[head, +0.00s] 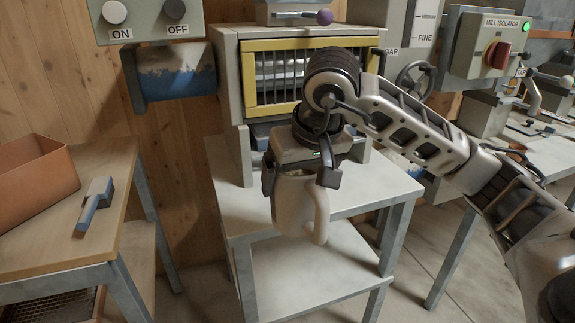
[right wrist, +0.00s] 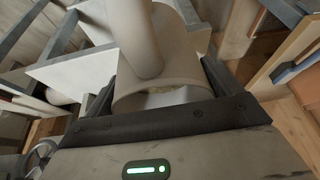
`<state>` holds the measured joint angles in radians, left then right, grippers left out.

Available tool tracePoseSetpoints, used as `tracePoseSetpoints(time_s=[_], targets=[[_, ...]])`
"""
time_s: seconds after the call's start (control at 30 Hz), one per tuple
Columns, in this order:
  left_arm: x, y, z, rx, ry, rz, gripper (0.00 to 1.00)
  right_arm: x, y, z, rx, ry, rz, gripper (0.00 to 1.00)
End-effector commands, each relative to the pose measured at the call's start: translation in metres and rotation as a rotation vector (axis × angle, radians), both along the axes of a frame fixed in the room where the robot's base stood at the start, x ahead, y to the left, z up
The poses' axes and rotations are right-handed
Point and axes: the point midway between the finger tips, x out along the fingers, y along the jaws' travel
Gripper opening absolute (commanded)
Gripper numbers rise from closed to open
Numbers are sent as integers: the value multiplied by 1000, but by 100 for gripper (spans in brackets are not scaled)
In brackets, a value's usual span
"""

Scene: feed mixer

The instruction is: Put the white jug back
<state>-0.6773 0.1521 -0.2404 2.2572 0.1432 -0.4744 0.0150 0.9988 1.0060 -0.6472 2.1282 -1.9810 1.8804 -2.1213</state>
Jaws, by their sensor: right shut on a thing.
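The white jug (head: 296,203) hangs below my right gripper (head: 300,172) in the head view, with its handle on the right side. My right gripper is shut on the jug near its top. The jug is in front of the grey stand's upper top, and I cannot tell whether it touches it. In the right wrist view the jug (right wrist: 188,62) shows between the two dark fingers, with its handle towards the camera and its open rim near the palm. My left gripper is not in view.
A mill with a yellow-framed grille (head: 285,75) stands on the grey stand (head: 350,188). At left, a wooden table (head: 45,235) holds an orange bin (head: 32,180) and a blue-grey brush-like tool (head: 95,205). A mill isolator box (head: 488,45) is at right. The stand's lower shelf (head: 310,280) is bare.

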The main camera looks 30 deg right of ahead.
Motion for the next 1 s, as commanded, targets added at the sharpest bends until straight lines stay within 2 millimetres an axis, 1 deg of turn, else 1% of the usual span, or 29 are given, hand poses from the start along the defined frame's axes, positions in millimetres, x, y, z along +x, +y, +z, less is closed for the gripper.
tracePoseSetpoints(time_s=[0.03,0.1,0.2,0.3,0.37,0.43,0.7,0.8,0.9,1.0], targets=[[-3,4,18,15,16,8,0,0,-7,34,2,-5,-15,49],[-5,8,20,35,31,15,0,-2,-13,51,4,-4,-27,49],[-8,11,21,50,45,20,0,-3,-19,66,8,-4,-39,49],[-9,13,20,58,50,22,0,1,-22,68,10,-2,-43,49],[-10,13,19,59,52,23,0,9,-25,64,11,-1,-46,49],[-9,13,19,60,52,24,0,21,-29,57,12,0,-46,49],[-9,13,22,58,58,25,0,84,-49,27,13,-1,-45,49],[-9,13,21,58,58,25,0,98,-54,5,11,2,-44,49],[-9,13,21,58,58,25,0,111,-59,-10,11,-1,-43,49],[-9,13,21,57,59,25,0,120,-62,-20,11,-3,-43,49]])
